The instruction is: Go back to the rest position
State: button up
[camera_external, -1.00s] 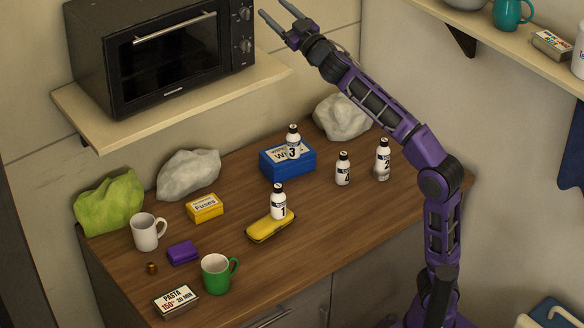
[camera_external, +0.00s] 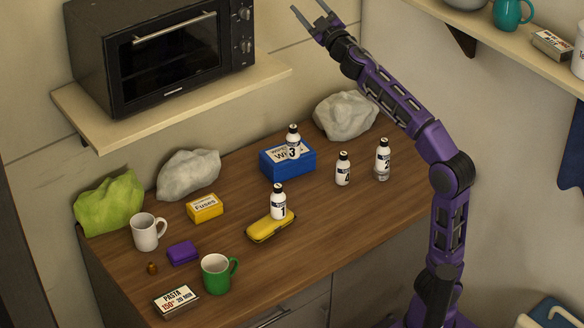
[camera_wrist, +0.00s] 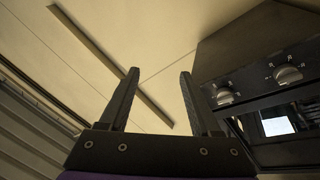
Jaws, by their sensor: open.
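My gripper (camera_external: 313,19) is open and empty, raised high above the counter at the top of the external view. Its fingers point up and to the left, to the right of the oven. In the wrist view my gripper (camera_wrist: 157,90) shows two dark fingers spread apart with nothing between them. The oven (camera_wrist: 262,75) with its knobs stands to the right of the fingers in the wrist view. My purple arm rises at the right of the external view and touches nothing that I can see.
The black oven (camera_external: 165,50) sits on a wall shelf (camera_external: 200,105). On the wooden counter (camera_external: 330,225) stand numbered bottles, one on a blue box (camera_external: 273,163) and one on a yellow case (camera_external: 262,232). A white mug (camera_external: 146,232) and green mug (camera_external: 214,275) stand at left. Another shelf (camera_external: 490,30) is upper right.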

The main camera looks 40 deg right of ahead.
jog(key=a+f+n+g+y, duration=0.1)
jog(key=a+f+n+y, duration=0.25)
jog(key=f, duration=0.25)
jog(key=a+f+n+g+y+b, duration=0.1)
jog(key=a+f+n+g+y, duration=0.1)
jog(key=f+n, duration=0.35)
jog(key=a+f+n+g+y, duration=0.1)
jog(key=a+f+n+y, duration=0.15)
jog(key=f, duration=0.45)
jog(key=s+a+f+n+g+y, duration=0.15)
jog(key=s+a+f, duration=0.25)
jog(key=s+f, duration=0.4)
jog(key=s+a+f+g+y+b, duration=0.1)
jog(key=s+a+f+g, duration=0.25)
jog(key=s+f, duration=0.45)
jog(key=s+a+f+n+g+y, duration=0.15)
jog(key=s+a+f, duration=0.35)
jog(key=s, duration=0.6)
jog(key=s+d+f+m+g+h+p, duration=0.2)
jog(key=d+f+m+h+p, duration=0.1)
jog(key=d+m, duration=0.7)
jog(key=s+d+f+m+g+h+p, duration=0.3)
jog(key=d+f+m+h, duration=0.2)
jog(key=d+m, duration=0.5)
jog(key=shift+s+d+f+m+g+h, duration=0.15)
jog(key=shift+d+f+m+g+h, duration=0.15)
jog(key=shift+m+h, duration=0.8)
